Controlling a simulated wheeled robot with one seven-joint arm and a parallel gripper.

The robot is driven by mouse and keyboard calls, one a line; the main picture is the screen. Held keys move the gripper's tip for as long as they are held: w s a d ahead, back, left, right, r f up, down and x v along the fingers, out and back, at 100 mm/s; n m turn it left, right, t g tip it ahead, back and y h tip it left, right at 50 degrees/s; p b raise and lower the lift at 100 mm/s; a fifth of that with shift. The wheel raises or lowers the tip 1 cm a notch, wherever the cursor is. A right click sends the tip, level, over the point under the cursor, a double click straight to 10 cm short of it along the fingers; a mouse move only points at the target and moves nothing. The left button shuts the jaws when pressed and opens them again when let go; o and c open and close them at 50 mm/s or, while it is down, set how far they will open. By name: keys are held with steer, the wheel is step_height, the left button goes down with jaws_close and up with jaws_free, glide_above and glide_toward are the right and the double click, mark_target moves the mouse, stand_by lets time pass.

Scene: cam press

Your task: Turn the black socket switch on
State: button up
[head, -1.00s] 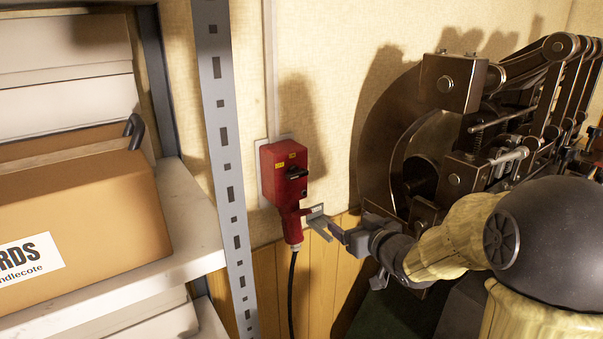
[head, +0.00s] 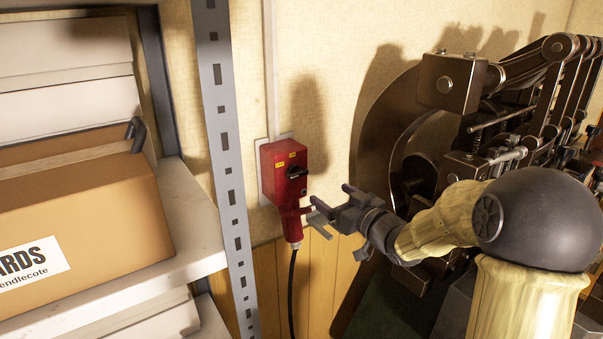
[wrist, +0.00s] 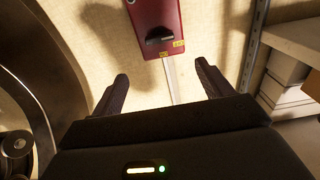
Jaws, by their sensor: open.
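The red socket box (head: 273,180) is mounted on the wall, with a red plug below it and a black cable hanging down. The black switch (head: 297,172) is on its front face, near yellow labels. My gripper (head: 330,203) is open and empty, to the right of the box and slightly below the switch, apart from it. In the wrist view, the red box (wrist: 153,12) and black switch (wrist: 160,38) are at the top, beyond and between the two spread fingers of my gripper (wrist: 161,70). The labels appear upside down there.
A grey perforated shelf post (head: 228,170) stands close left of the box. Shelves with a cardboard box (head: 100,205) are farther left. A large dark metal machine (head: 450,140) stands on the right, behind my arm. Bare wall lies above the gripper.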

mark_target(300, 173)
steer(key=p+x, duration=0.4)
steer(key=x, duration=1)
steer(key=shift+c, duration=0.2)
steer(key=c, duration=0.9)
